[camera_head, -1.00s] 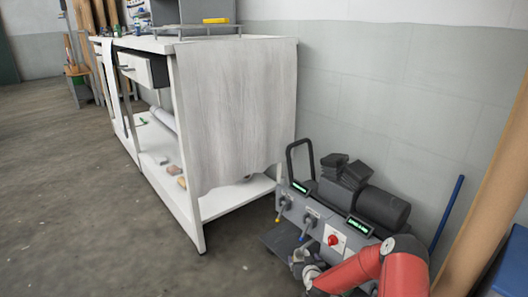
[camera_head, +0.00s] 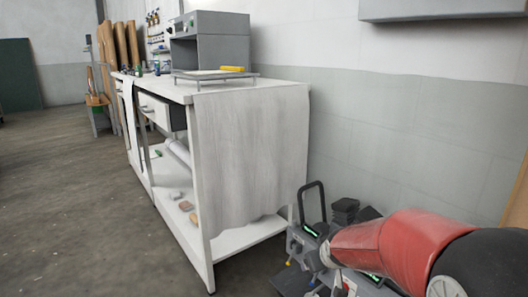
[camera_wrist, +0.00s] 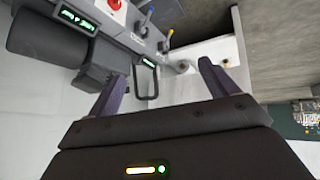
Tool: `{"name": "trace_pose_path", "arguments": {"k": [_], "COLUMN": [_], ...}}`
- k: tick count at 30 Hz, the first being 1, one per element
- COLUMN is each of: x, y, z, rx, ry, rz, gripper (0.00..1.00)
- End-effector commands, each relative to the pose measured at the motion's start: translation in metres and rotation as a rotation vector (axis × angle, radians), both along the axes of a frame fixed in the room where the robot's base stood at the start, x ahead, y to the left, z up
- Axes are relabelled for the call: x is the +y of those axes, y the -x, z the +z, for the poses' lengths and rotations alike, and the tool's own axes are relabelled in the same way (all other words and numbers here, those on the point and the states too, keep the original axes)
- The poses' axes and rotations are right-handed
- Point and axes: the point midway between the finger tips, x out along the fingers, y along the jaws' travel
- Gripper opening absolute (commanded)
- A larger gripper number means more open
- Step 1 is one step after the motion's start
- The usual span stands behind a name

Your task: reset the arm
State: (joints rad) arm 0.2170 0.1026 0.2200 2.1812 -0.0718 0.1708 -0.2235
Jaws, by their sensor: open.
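My gripper (camera_wrist: 160,82) shows in the wrist view with its two dark fingers spread apart and nothing between them. A grey machine (camera_wrist: 150,35) with green displays, a red knob and levers lies beyond the fingers, at the upper left of that view. In the head view my red arm reaches in from the right edge and covers part of this machine (camera_head: 296,240). My gripper's fingertips are not visible in the head view.
A white workbench (camera_head: 250,140) with open shelves stands left of the machine, carrying a grey box-shaped device (camera_head: 212,42) and a yellow item (camera_head: 232,68). Small items lie on its lower shelf. A grey box (camera_head: 440,10) hangs on the wall. The floor (camera_head: 80,200) at left is clear.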

Motion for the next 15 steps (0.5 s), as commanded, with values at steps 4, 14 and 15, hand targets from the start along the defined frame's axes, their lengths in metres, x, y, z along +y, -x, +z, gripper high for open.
{"name": "trace_pose_path", "arguments": {"k": [4, 14, 15], "x": [0.001, 0.001, 0.001], "y": [0.065, 0.214, 0.228], "z": [0.058, 0.119, 0.121], "rx": [0.04, 0.141, 0.153], "ry": [0.001, -0.088, -0.101], "rz": [-0.06, -0.195, -0.206], "gripper": [0.85, 0.85, 0.85]}}
